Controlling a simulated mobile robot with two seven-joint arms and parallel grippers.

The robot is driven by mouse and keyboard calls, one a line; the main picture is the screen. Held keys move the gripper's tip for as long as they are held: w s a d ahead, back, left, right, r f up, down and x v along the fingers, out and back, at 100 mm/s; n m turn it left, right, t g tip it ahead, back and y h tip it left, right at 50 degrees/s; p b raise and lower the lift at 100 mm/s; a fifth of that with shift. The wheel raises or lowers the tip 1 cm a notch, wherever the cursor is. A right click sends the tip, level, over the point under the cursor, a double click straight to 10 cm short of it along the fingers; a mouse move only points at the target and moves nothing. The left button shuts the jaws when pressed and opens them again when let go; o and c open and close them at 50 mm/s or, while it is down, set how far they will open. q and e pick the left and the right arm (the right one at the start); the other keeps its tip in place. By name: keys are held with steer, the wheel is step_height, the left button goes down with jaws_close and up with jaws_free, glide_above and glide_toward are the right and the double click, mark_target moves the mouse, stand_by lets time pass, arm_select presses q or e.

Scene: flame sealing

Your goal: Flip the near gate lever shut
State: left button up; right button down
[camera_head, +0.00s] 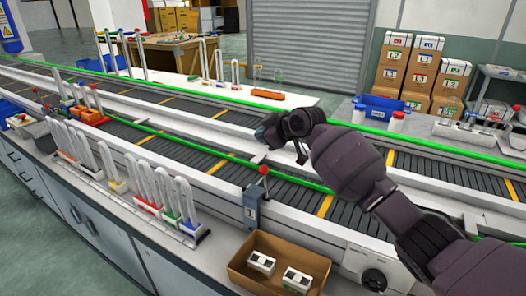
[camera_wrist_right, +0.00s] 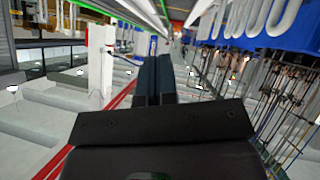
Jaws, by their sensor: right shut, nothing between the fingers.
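The near gate lever (camera_head: 263,171) has a red ball knob and stands on a grey post marked 1 (camera_head: 252,208) at the near edge of the conveyor. The knob points up. My right gripper (camera_head: 264,136) is above the belt, beyond the knob in the head view and apart from it. Its two dark fingers (camera_wrist_right: 153,78) are together with nothing between them in the right wrist view. I cannot make out the lever in the wrist view. My left gripper is not in view.
A cardboard box (camera_head: 236,262) with white-and-black blocks stands in front of the post. Racks of white tubes (camera_head: 165,196) line the near bench to the left. The conveyor (camera_head: 180,150) has green rails. A blue bin (camera_head: 378,108) and stacked cartons (camera_head: 392,70) stand behind.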

step_height(320, 180, up, 7)
steer(key=shift+r+p, duration=0.2)
steer(key=shift+p, duration=0.1)
stand_by(0.4)
